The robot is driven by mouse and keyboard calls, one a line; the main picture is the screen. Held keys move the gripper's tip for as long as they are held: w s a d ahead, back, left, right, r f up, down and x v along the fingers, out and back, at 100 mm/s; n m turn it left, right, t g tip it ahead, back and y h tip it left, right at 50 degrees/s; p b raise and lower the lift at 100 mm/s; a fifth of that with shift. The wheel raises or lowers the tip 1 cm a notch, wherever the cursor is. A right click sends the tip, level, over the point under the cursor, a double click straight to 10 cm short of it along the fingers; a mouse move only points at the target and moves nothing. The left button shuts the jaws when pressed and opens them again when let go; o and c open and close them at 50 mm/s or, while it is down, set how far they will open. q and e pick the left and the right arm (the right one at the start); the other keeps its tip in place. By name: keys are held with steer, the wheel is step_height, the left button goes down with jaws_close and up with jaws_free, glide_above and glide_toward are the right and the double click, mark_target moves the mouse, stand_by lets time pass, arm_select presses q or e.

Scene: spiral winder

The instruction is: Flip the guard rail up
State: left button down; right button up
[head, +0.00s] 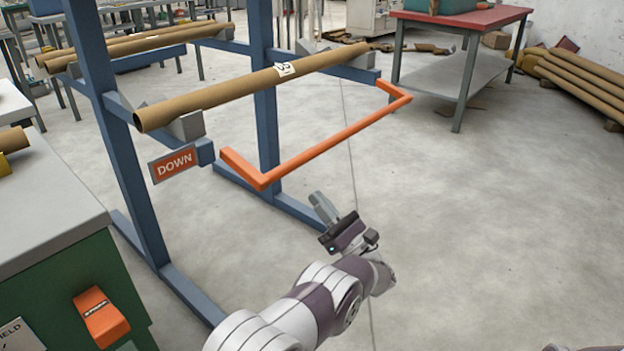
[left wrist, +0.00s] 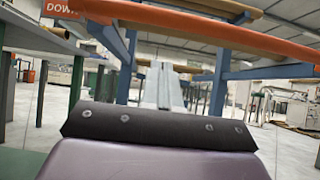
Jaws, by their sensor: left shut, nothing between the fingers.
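The orange guard rail (head: 335,140) is a U-shaped bar on the front of a blue rack. It sticks out toward me, low, beside a sign (head: 174,164) reading DOWN. In the left wrist view the guard rail (left wrist: 200,28) crosses the top of the picture. My left gripper (head: 320,203) is below and in front of the rail, near its left corner, apart from it. Its fingers, also seen in the left wrist view (left wrist: 163,85), are together and empty. My right gripper is not in view.
A long brown tube (head: 250,85) rests on the blue rack (head: 125,160) behind the rail. A green cabinet (head: 75,280) with a grey top stands at the left. A red-topped table (head: 460,18) is at the back right. The floor right of the rail is clear.

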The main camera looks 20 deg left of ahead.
arm_select(q)
step_height(320, 180, up, 6)
steer(key=a+b, duration=0.1)
steer(key=a, duration=0.1)
steer(key=shift+w+a+f, duration=0.15)
steer(key=shift+w+f, duration=0.1)
steer(key=shift+w, duration=0.2)
steer(key=shift+r, duration=0.45)
steer(key=shift+s+d+r+h, duration=0.1)
steer(key=shift+d+r+h, duration=0.15)
steer(key=shift+h, duration=0.15)
